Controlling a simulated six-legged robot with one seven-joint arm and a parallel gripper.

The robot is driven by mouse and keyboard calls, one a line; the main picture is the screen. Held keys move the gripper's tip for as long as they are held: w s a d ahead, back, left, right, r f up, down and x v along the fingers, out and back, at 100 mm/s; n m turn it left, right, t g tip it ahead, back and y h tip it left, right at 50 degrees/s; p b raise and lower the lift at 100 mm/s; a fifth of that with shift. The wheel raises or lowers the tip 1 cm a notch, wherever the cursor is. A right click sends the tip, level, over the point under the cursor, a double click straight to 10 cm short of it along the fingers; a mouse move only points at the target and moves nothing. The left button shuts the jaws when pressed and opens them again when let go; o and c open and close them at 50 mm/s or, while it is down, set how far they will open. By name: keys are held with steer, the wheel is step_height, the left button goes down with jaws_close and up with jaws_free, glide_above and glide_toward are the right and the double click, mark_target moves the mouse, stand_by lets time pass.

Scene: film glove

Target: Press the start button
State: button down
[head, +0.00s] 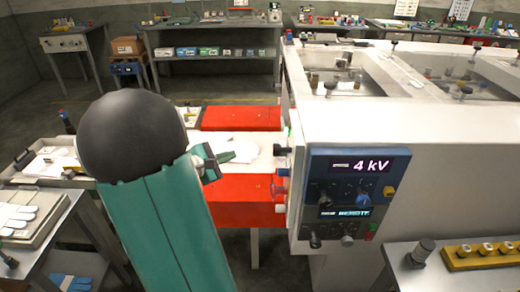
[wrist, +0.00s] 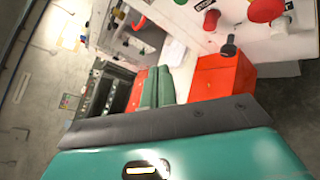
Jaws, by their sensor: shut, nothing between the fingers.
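The white machine (head: 420,110) stands at the right in the head view, with a blue control panel (head: 345,195) reading "4 kV" on its front. Its left side carries several small controls, seen edge-on. In the wrist view that side shows a large red button (wrist: 265,10), a smaller red button (wrist: 211,19) by a STOP label, and a black knob (wrist: 230,46). I cannot tell which control is the start button. My gripper (head: 232,156) is shut and empty, left of this side and apart from it. Its green fingers also show in the wrist view (wrist: 157,88).
Red blocks (head: 241,118) flank a white surface beside the machine, below my gripper. A yellow strip with knobs (head: 482,256) lies on a bench at the lower right. A side bench (head: 35,215) stands at the left. Open floor lies behind my arm.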

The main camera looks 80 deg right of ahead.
steer(key=d, duration=0.1)
steer(key=s+d+n+h, duration=0.1)
steer(key=shift+s+d+f, duration=0.1)
steer(key=shift+d+f, duration=0.2)
steer(key=shift+f, duration=0.1)
steer(key=s+d, duration=0.2)
steer(key=s, duration=0.6)
steer(key=shift+s, duration=0.3)
stand_by(1.7)
steer(key=shift+s, duration=0.4)
steer(key=shift+s+d, duration=0.15)
steer(key=shift+s, duration=0.3)
stand_by(0.6)
stand_by(0.3)
steer(key=shift+w+a, duration=0.2)
steer(key=shift+w, duration=0.65)
